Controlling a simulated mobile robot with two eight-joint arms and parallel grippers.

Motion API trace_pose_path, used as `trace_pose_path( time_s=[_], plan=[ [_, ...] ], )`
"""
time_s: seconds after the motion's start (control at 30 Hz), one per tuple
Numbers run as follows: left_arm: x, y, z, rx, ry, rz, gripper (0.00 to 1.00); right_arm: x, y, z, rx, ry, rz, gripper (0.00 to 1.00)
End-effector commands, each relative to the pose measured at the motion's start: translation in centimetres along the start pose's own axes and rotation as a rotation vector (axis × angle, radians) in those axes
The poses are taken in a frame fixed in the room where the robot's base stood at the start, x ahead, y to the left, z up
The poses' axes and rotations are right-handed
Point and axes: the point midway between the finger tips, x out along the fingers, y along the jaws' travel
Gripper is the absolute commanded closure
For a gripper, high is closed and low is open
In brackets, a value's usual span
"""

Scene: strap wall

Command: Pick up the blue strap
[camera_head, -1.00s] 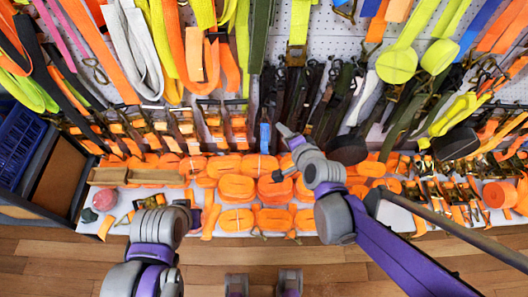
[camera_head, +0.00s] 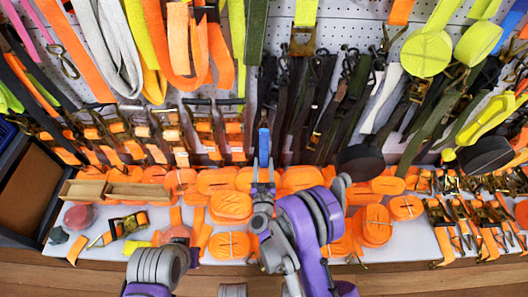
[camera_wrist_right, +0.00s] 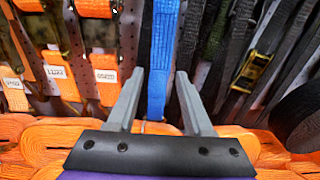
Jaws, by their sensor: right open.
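The blue strap (camera_head: 264,143) hangs upright low on the wall, at the middle of the head view. In the right wrist view the blue strap (camera_wrist_right: 162,40) runs down from the top edge, and its lower end shows between the two fingers. My right gripper (camera_head: 263,165) is open, with one grey finger on each side of the strap's lower part. In the right wrist view the open gripper (camera_wrist_right: 159,82) shows a gap on both sides of the strap. I cannot tell how deep the strap sits between the fingers.
Dark straps (camera_head: 330,105) hang close to the right of the blue strap. Orange ratchet straps (camera_head: 204,132) hang to its left. Rolled orange straps (camera_head: 230,205) cover the shelf below. A small wooden box (camera_head: 138,192) sits at the shelf's left.

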Motion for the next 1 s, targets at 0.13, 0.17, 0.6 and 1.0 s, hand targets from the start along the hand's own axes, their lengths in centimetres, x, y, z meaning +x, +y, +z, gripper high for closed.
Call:
trace_pose_path(
  time_s=[0.13, 0.17, 0.6, 1.0],
  plan=[
    [0.1, 0.0, 0.0, 0.0, 0.0, 0.0, 1.0, 2.3, -0.1, 0.1, -0.002, 0.0, -0.001, 0.49],
    [0.1, 0.0, 0.0, 0.0, 0.0, 0.0, 1.0, 2.6, -0.1, 0.1, -0.002, 0.0, -0.001, 0.49],
    [0.8, 0.0, 0.2, 0.0, -0.003, 0.0, 1.0, 7.7, -0.2, 0.4, -0.006, 0.0, 0.0, 0.49],
    [0.9, 0.0, 0.2, 0.0, -0.003, 0.0, 1.0, 8.5, -0.2, 0.5, -0.005, 0.0, 0.002, 0.6]
  ],
)
